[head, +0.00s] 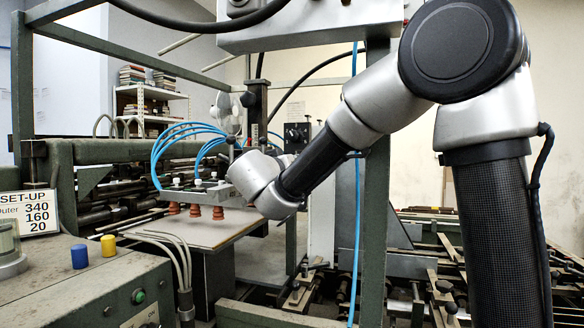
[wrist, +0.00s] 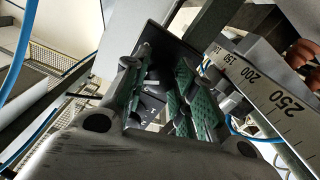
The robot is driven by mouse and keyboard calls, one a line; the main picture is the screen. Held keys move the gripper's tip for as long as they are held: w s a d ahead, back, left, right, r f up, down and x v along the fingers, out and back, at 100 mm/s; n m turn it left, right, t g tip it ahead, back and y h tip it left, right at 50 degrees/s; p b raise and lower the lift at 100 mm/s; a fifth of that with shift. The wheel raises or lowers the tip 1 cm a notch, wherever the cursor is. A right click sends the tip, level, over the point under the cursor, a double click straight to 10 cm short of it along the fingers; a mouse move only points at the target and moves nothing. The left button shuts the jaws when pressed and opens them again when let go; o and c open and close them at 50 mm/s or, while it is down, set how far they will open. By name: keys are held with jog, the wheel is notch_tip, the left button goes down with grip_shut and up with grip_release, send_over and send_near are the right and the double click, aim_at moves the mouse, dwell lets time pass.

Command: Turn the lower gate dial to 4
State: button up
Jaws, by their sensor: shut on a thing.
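In the wrist view my gripper (wrist: 164,62) has its two green-padded fingers on either side of a dark thing with small pale marks (wrist: 150,104). It looks like the lower gate dial, and the fingers are closed on it. Its setting cannot be read. A dark plate (wrist: 170,42) lies just beyond the fingertips. In the head view my wrist hides the fingers and whatever they hold. A black block with round knobs (head: 297,135) stands behind and above my wrist; I cannot tell whether it belongs to the gate dials.
A ruler (wrist: 262,88) marked 150, 200 and 250 runs close to the right finger. Suction cups (head: 195,210) and blue hoses (head: 188,133) are left of my wrist, above a greyboard stack (head: 190,230). A green post (head: 375,190) stands by my forearm. A set-up card (head: 40,212) reads 340, 160, 20.

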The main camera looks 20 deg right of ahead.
jog(key=shift+f, duration=0.2)
jog(key=o, duration=1)
jog(key=shift+r, duration=0.1)
jog(key=shift+o, duration=0.2)
jog(key=v, duration=1.2)
